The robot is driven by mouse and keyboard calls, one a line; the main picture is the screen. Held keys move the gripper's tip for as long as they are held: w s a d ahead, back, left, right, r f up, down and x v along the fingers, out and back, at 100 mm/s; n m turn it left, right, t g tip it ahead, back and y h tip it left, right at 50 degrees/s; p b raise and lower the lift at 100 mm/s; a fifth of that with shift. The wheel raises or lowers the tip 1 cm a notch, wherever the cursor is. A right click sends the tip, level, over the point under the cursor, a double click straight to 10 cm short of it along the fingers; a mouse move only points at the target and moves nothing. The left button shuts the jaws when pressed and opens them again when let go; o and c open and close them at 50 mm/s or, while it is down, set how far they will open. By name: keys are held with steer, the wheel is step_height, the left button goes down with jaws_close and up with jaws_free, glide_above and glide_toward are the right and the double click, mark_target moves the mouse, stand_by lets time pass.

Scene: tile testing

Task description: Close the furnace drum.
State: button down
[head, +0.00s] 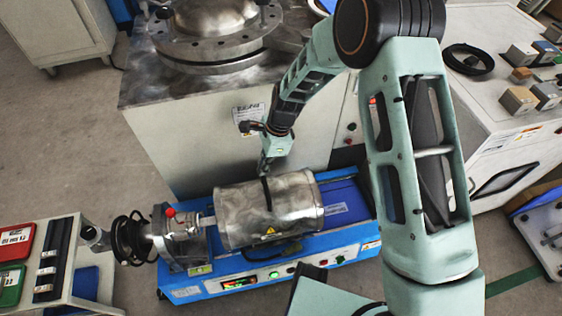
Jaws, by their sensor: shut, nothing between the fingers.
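The furnace drum (245,220) is a shiny metal cylinder-like body with a dark strap or handle and a yellow warning label on its front. It lies on a blue furnace base (345,240) with lit controls along the front edge. No opening into the drum shows from here, so its inside is hidden. My gripper (265,168) is shut and empty, pointing down at the drum's top rear edge by the dark strap. I cannot tell whether it touches the drum.
A large pale cabinet with a metal flanged vessel (215,30) stands close behind. A metal fitting with a black coiled hose (130,238) is at the drum's left. A cart with red and green trays (15,240) stands front left. A white bench (510,130) is at right.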

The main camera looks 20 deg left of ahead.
steer(key=shift+s+a+f, duration=0.1)
steer(key=shift+s+f, duration=0.3)
steer(key=shift+s, duration=0.05)
steer(key=w+d+r+p, duration=0.1)
steer(key=w+d+r, duration=0.1)
steer(key=d, duration=0.1)
steer(key=shift+w+d+p, duration=0.1)
steer(key=shift+w+p, duration=0.25)
steer(key=p+v, duration=0.2)
steer(key=v, duration=0.7)
steer(key=g+y+p, duration=0.3)
steer(key=y, duration=0.1)
glide_toward(275, 187)
steer(key=b, duration=0.1)
steer(key=s+a+b, duration=0.1)
steer(key=shift+s+a+f+b, duration=0.2)
steer(key=shift+s+a+b, duration=0.1)
steer(key=shift+s+a+f, duration=0.15)
steer(key=shift+s+a, duration=0.2)
steer(key=shift+a, duration=0.15)
steer(key=shift+s+a+f, duration=0.15)
steer(key=shift+s+a, duration=0.2)
steer(key=shift+a, duration=0.2)
steer(key=shift+s+a+f, duration=0.1)
steer(key=shift+s+a, duration=0.3)
steer(key=shift+a, duration=0.3)
